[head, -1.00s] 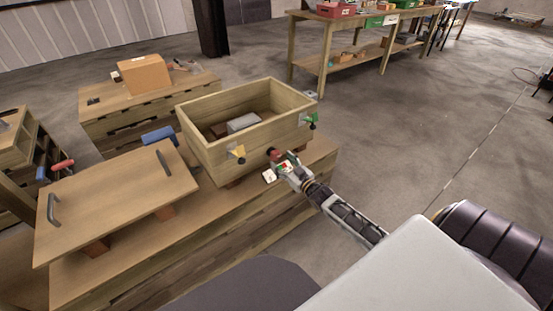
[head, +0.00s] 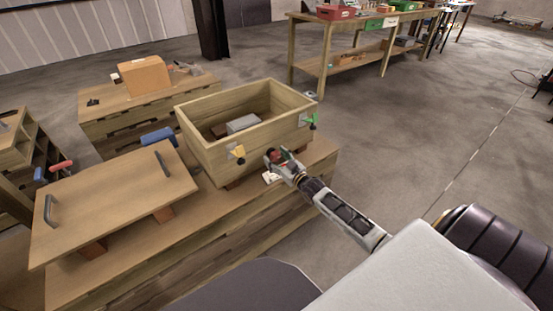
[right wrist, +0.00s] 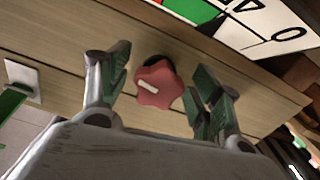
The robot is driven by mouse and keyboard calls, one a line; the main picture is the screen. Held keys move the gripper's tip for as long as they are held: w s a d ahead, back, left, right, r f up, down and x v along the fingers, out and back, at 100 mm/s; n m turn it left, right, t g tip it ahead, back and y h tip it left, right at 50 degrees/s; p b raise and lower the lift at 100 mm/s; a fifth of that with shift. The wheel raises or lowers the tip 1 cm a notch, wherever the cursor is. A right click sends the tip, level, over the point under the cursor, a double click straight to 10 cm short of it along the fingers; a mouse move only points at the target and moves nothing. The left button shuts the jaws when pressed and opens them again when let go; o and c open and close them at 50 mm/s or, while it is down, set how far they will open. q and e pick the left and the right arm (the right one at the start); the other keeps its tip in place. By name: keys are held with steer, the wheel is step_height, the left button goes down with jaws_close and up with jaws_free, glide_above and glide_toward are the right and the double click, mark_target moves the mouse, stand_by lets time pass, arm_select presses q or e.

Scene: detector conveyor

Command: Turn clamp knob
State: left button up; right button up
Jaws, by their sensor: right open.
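The red lobed clamp knob (right wrist: 155,86) with a pale bar on its face sits on the wooden box's side wall. My right gripper (right wrist: 160,78) is open, with one finger on either side of the knob and visible gaps between them. In the head view the right gripper (head: 279,157) is at the near wall of the open wooden box (head: 210,160), partly covering the red knob. My left gripper is out of view.
A marked label (right wrist: 270,22) lies beside the knob. Grey blocks (head: 242,123) lie inside the box. A wooden lid (head: 115,200) with dark handles rests to its left on the bench (head: 200,232). Open floor lies to the right.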

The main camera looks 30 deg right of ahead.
steer(key=c, duration=1)
steer(key=shift+c, duration=0.2)
steer(key=shift+r+m+p, duration=0.1)
steer(key=shift+m+p, duration=0.8)
steer(key=shift+p, duration=0.15)
steer(key=shift+a+m+p, duration=0.1)
steer(key=shift+m+p, duration=1.05)
steer(key=shift+m, duration=0.65)
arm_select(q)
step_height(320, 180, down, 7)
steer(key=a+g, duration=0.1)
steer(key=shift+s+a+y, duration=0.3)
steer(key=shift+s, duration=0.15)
arm_select(e)
steer(key=shift+m, duration=0.3)
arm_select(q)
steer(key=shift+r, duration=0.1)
arm_select(e)
steer(key=o, duration=1)
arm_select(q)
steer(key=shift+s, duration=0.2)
arm_select(e)
steer(key=shift+o, duration=0.2)
steer(key=shift+s, duration=0.2)
